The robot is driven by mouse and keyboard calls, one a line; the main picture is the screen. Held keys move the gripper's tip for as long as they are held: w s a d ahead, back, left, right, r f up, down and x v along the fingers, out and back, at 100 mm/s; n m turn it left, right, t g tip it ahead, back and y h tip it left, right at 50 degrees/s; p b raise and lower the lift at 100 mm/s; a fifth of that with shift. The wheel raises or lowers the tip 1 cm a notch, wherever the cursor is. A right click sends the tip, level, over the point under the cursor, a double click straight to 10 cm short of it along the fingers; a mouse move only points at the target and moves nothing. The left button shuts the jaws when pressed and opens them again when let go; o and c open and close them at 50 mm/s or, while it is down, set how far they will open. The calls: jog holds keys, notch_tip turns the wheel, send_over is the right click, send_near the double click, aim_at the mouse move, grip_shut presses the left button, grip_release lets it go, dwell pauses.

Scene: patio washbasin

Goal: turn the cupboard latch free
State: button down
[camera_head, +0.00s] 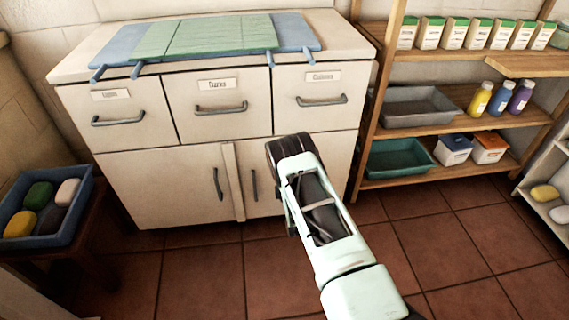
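The white cupboard (155,190) stands against the wall, with two lower doors that look shut. The left door has a dark vertical handle (218,184), and the right door has another dark handle (254,185). A pale vertical strip (234,182) runs between the doors. I cannot make out a latch; it may be too small to tell or hidden behind my arm. My pale green arm reaches up from the lower right and covers part of the right door. Its dark end is in front of the cupboard. I cannot see the gripper fingers.
A wooden shelf unit (455,130) with bottles, boxes and trays stands at right. A blue tray (83,205) of soaps is at left. The tiled floor (200,285) in front is clear.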

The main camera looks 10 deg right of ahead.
jog(key=shift+d, duration=0.1)
jog(key=c, duration=1.6)
grip_release()
jog(key=s, duration=1.2)
